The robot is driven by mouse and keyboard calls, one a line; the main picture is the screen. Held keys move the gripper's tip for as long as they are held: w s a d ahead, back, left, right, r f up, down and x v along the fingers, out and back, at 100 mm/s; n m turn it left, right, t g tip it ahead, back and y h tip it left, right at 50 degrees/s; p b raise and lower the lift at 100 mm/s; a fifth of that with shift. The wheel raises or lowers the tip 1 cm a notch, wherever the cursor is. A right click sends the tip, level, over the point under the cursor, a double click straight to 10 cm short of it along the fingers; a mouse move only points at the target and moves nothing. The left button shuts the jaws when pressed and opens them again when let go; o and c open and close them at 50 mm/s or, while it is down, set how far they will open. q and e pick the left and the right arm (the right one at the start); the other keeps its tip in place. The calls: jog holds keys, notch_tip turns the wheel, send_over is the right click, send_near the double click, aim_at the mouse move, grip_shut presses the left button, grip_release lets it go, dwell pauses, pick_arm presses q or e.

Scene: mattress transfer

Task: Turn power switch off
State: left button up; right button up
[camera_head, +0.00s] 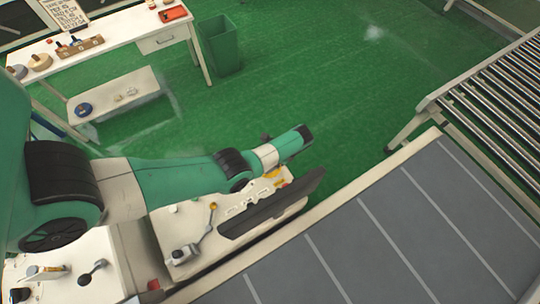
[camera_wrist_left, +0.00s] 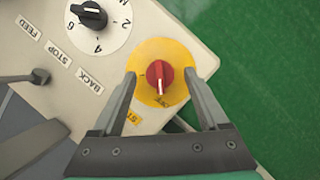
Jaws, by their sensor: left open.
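A red rotary switch (camera_wrist_left: 159,74) sits on a round yellow plate (camera_wrist_left: 172,47) at the panel corner in the left wrist view. My left gripper (camera_wrist_left: 160,82) is open, with one finger on each side of the switch. I cannot tell whether the fingers touch it. In the head view a patch of the yellow plate (camera_head: 274,172) shows below my left wrist, and the fingers are not clearly visible. My right gripper is not in view.
A black dial (camera_wrist_left: 90,14) on a white numbered disc and labels FEED, STOP and BACK lie beside the switch. A lever (camera_head: 210,221) stands on the panel. A dark bar (camera_head: 270,208) and grey slatted bed (camera_head: 400,220) lie right.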

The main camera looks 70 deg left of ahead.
pick_arm(q)
jog(key=p+v, duration=0.2)
jog(key=v, duration=0.8)
jog(key=shift+r, duration=0.35)
jog(key=shift+w, duration=0.1)
